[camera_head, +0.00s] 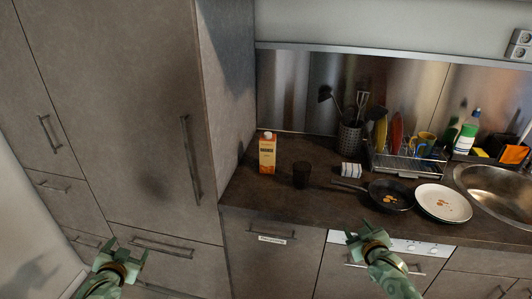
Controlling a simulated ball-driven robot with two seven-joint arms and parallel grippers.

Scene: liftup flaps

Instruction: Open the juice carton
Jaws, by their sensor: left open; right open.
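An orange juice carton (267,156) with a white cap stands upright on the dark counter (315,205), close to the tall cabinet's side. My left gripper (122,246) is open and empty at the lower left, in front of the tall cabinet and well away from the carton. My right gripper (364,232) is open and empty in front of the counter's front edge, below and to the right of the carton. Neither gripper touches the carton.
A frying pan (390,195), a white plate (443,203), a dish rack (408,161) and a sink (498,194) lie further right. The tall cabinet (120,110) bounds the counter on the left.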

